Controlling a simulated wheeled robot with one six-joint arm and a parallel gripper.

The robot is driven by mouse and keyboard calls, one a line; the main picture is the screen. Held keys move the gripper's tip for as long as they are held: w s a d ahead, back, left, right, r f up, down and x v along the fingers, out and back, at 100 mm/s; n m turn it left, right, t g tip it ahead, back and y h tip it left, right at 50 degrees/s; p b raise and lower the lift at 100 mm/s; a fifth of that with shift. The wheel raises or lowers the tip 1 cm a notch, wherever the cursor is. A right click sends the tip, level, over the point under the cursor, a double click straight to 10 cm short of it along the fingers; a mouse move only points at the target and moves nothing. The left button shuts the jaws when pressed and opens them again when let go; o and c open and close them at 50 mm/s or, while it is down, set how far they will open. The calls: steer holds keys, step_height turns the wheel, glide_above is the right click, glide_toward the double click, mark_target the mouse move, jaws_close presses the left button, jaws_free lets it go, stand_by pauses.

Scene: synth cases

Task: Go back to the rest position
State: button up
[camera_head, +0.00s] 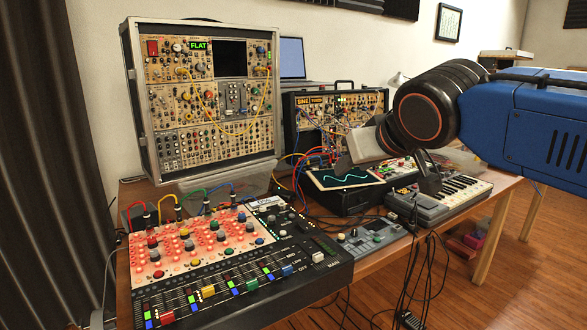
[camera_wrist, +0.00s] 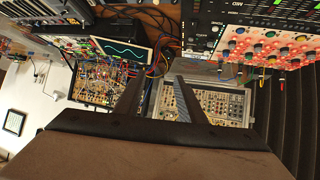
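My gripper (camera_head: 386,172) hangs at the right of the head view, at the end of my blue arm. It is in front of the smaller synth case (camera_head: 345,103) and above the keyboard (camera_head: 455,198). In the wrist view my gripper (camera_wrist: 158,90) shows two dark fingers with a clear gap between them. It is open, and nothing is held in the gap. The fingers and wrist hide part of the gear behind them.
A tall modular case (camera_head: 207,145) stands at the back left. A mixer with sliders (camera_head: 225,285) fills the table's front left. A small screen with a wave (camera_head: 345,178), a small grey box (camera_head: 362,240) and loose cables crowd the middle. Open floor (camera_head: 540,260) lies at right.

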steer(key=s+d+f+m+g+h, duration=0.1)
steer(key=s+d+f+g, duration=0.1)
steer(key=s+d+f, duration=0.3)
steer(key=s+d+f+m+g, duration=0.1)
steer(key=s+d+f, duration=0.5)
steer(key=f, duration=0.7)
steer(key=s+d+f+m+g+h, duration=0.1)
steer(key=s+d+f+g, duration=0.1)
steer(key=s+d+f, duration=0.3)
step_height(320, 180, down, 5)
steer(key=s, duration=0.3)
steer(key=shift+d+m+g+h, duration=0.3)
steer(key=shift+m, duration=0.1)
steer(key=shift+w+r, duration=0.1)
